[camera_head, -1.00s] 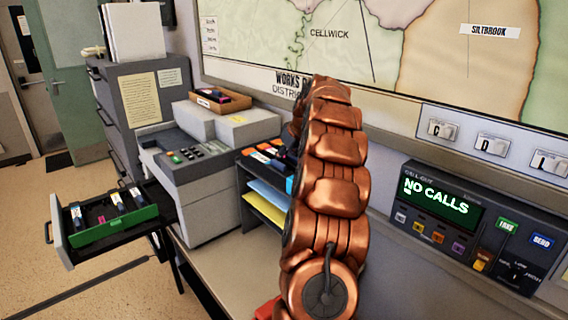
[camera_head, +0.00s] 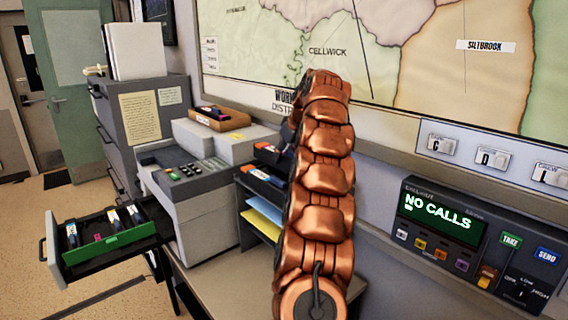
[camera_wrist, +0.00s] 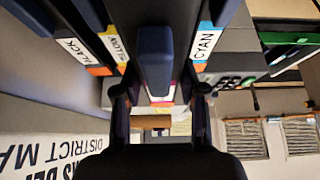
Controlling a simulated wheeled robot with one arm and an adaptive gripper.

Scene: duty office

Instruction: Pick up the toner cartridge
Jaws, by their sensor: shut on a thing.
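In the wrist view my gripper (camera_wrist: 161,92) is shut on a dark toner cartridge (camera_wrist: 154,50), which lies between its two fingers. A little white and magenta label and an orange end show at its near end. Cartridges marked black (camera_wrist: 76,48), yellow (camera_wrist: 114,44) and cyan (camera_wrist: 206,42) are beside it. In the head view a dark cartridge with an orange end (camera_head: 267,152) shows above the paper rack, left of my arm. My arm hides the gripper there.
The paper rack (camera_head: 262,208) stands on the desk next to a grey office machine (camera_head: 190,185). An open drawer (camera_head: 108,243) at left holds several cartridges. A wooden tray (camera_head: 222,122) sits on the machine. The call-out panel (camera_head: 470,235) is at right, below the wall map (camera_head: 400,60).

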